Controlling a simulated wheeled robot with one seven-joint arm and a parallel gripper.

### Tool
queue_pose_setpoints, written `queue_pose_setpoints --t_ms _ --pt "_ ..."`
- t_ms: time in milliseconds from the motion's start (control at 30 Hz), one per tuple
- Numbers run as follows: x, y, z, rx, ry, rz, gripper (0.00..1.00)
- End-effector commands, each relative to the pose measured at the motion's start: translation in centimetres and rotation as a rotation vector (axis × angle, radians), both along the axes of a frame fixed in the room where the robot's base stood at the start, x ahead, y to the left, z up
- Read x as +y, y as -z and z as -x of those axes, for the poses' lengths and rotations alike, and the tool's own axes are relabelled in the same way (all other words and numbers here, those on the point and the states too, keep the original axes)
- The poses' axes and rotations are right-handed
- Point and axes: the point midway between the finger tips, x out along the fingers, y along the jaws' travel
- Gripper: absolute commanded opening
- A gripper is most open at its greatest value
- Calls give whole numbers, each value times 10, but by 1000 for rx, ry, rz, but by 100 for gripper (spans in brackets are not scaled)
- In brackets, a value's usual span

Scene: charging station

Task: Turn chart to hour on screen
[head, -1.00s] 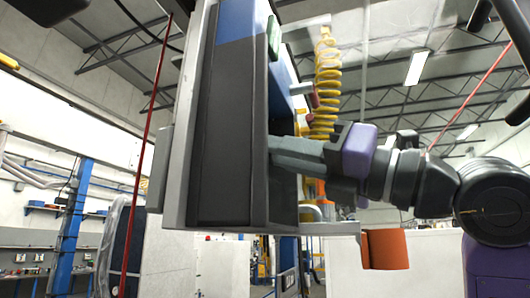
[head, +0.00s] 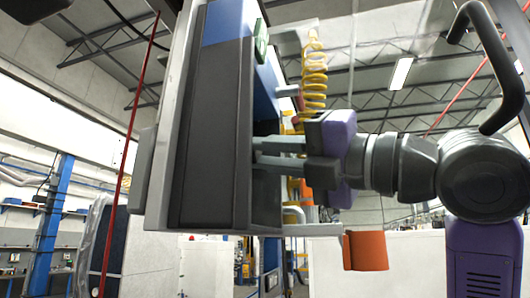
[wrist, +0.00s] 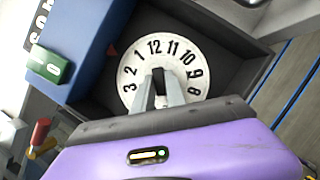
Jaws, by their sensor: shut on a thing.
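The chart is a white round dial (wrist: 190,60) with black hour numbers, set in a dark recess of the box. In the wrist view 12 and 11 are near its top. A small red pointer (wrist: 112,49) sits just outside its rim, between 1 and 2. The green screen (wrist: 54,68) on the blue panel shows one pale character, like a 0; I cannot read it surely. It appears edge-on in the head view (head: 261,39). My gripper (head: 268,154) reaches into the recess, its fingers shut on a dark handle (wrist: 159,82) at the dial's middle, mostly hidden.
The dark and blue box (head: 212,140) fills the left middle of the head view, its recess walls close around my fingers. A yellow coiled hose (head: 314,75) hangs behind. An orange part (head: 365,250) is below my gripper on a grey bracket.

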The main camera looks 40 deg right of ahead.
Motion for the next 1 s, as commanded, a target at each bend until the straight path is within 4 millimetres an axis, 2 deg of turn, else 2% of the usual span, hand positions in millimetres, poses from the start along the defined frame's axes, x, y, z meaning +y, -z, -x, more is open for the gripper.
queue_pose_setpoints --t_ms 200,233,333,700,1000 --pt "-2 -1 0 -2 3 -2 0" --pt "-2 -1 0 -2 3 -2 20" --pt "-1 -1 0 -2 2 -1 38" --pt "-2 1 3 -3 2 0 38" --pt "-17 14 44 -5 4 -1 38"
